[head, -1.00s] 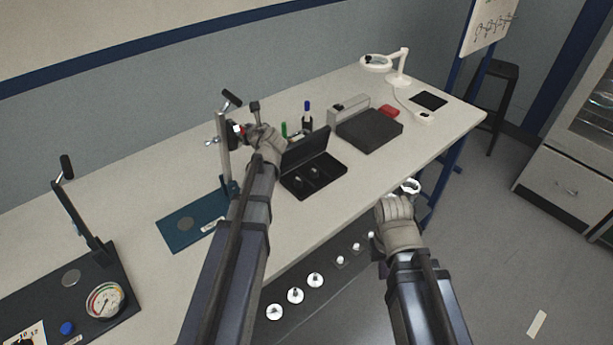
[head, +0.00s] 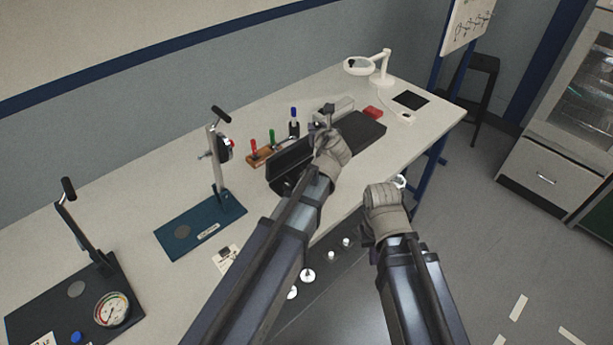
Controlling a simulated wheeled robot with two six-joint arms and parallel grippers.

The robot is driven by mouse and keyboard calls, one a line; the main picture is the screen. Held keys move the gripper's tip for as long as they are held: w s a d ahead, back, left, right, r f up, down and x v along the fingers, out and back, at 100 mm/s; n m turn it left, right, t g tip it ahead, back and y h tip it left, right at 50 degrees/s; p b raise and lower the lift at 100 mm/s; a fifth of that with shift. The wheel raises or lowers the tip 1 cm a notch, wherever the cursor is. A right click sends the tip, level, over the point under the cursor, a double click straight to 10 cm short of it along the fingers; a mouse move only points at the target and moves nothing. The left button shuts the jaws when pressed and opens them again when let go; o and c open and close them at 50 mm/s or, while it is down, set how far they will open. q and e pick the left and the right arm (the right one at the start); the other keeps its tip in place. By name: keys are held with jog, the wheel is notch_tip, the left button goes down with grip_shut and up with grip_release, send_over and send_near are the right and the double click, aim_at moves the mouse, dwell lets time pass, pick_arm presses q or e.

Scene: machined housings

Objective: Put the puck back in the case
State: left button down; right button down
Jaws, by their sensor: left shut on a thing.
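The black case (head: 289,152) stands open on the table, its lid raised at the back. My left forearm and hand hide most of its inside. My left gripper (head: 325,128) is above the right end of the case, beside the flat black box. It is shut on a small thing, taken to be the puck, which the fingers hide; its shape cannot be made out. My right gripper (head: 398,184) hangs low off the table's front edge, with a small white round shape at its fingertips. I cannot tell whether it is open.
A teal-based stand (head: 200,225) and a black stand with a dial (head: 112,309) are at left. The flat black box (head: 362,134), red block (head: 373,112) and magnifier lamp (head: 382,68) are at right.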

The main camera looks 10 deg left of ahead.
pick_arm(q)
notch_tip(320, 180, down, 13)
jog(key=b, duration=1.3)
jog(key=shift+f, duration=0.2)
notch_tip(320, 180, down, 4)
jog(key=b, duration=0.4)
jog(key=shift+f, duration=0.25)
jog(key=shift+b, duration=0.3)
jog(key=shift+f, duration=0.2)
jog(key=c, duration=0.8)
grip_release()
jog(key=shift+r, duration=0.1)
jog(key=shift+c, duration=0.2)
jog(key=shift+r, duration=0.1)
